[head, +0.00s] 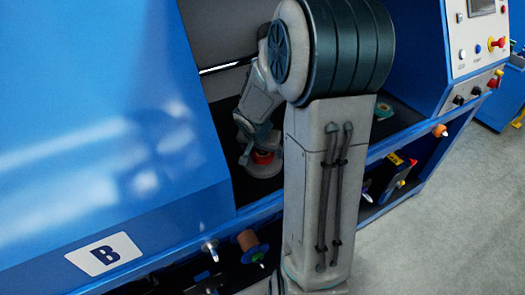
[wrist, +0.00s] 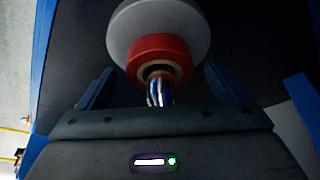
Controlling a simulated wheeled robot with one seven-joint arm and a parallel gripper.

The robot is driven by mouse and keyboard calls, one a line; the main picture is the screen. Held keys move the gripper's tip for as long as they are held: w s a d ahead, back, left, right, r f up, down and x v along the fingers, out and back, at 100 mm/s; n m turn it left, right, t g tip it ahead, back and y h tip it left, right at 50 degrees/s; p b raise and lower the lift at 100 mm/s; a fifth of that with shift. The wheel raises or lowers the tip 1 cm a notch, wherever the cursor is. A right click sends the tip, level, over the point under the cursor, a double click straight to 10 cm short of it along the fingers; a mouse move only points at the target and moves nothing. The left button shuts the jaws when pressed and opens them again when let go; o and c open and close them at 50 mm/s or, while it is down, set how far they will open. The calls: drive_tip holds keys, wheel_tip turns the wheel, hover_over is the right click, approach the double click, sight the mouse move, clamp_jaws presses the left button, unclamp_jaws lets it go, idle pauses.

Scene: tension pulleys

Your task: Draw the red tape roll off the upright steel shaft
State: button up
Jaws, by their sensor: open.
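The red tape roll (wrist: 160,49) has a pale core and sits around the upright steel shaft (wrist: 160,94). In the wrist view the shaft's shiny end comes out of the core toward my gripper. A wider pale grey disc (wrist: 183,22) lies behind the roll. In the head view the red roll (head: 262,156) shows as a small red patch above the pale disc (head: 264,171), partly hidden by my gripper (head: 247,153). In the wrist view my gripper (wrist: 157,76) is open, one finger on each side of the shaft and roll. I cannot tell whether either finger touches the roll.
A large blue machine panel (head: 95,100) marked B stands at the left. A blue front rail (head: 400,139) carries several spools and pegs, including a brown spool (head: 248,240). A control box (head: 478,45) with buttons stands at the right. Grey floor (head: 440,220) is open at the front right.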

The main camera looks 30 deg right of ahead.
drive_tip(key=shift+w+d+f, duration=0.1)
drive_tip(key=shift+f, duration=0.2)
drive_tip(key=c, duration=1.1)
drive_tip(key=shift+r+p, duration=1)
drive_tip(key=shift+r, duration=0.9)
idle(0.4)
drive_tip(key=shift+r+p, duration=1)
drive_tip(key=shift+r, duration=0.6)
drive_tip(key=shift+r, duration=0.1)
drive_tip(key=shift+r+p, duration=0.6)
drive_tip(key=shift+r, duration=0.35)
